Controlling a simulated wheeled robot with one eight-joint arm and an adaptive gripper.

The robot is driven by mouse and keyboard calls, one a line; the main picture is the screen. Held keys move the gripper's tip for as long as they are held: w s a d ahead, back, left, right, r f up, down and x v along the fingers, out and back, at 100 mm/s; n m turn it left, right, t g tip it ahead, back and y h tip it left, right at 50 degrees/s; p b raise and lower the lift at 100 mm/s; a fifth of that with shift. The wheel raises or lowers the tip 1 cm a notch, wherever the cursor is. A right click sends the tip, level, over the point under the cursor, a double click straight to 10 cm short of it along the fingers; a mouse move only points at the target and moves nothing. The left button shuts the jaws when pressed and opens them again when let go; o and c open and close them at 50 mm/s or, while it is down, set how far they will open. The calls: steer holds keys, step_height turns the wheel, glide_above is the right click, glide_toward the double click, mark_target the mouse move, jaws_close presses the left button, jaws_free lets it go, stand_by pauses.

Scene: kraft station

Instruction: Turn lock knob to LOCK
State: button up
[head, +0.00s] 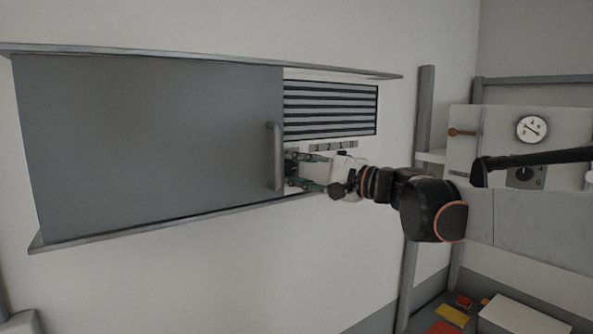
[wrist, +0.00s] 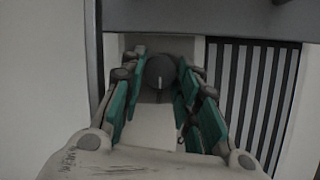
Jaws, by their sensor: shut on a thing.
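The lock knob (wrist: 159,72) is a dark round knob with a short white mark, seen in the wrist view at the upper middle. The mark runs upright in that view, on the lower half of the knob's face. My gripper (wrist: 161,76) has its green-padded fingers on either side of the knob and is shut on it. In the head view my gripper (head: 294,169) reaches to the wall just right of the grey door's edge. The knob is hidden by the fingers there. No LOCK lettering is readable.
A large grey sliding door (head: 150,140) with a bar handle (head: 273,155) stands close left of my gripper, between two rails. A striped vent (head: 330,110) and small label tiles (head: 333,146) are just above. A gauge (head: 531,129) and an orange-brown lever (head: 464,132) are at right.

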stand_by(0.3)
steer(key=n, duration=0.1)
steer(key=n+h+p, duration=0.1)
steer(key=n, duration=0.2)
steer(key=shift+r+g+h, duration=0.25)
steer(key=shift+g+h, duration=0.05)
steer(key=n+h+p, duration=0.1)
steer(key=n+h, duration=0.1)
steer(key=n, duration=0.2)
steer(key=shift+s+a+r, duration=0.1)
steer(key=shift+a, duration=0.05)
steer(key=shift+n, duration=0.3)
steer(key=o, duration=1.1)
steer(key=shift+c, duration=0.2)
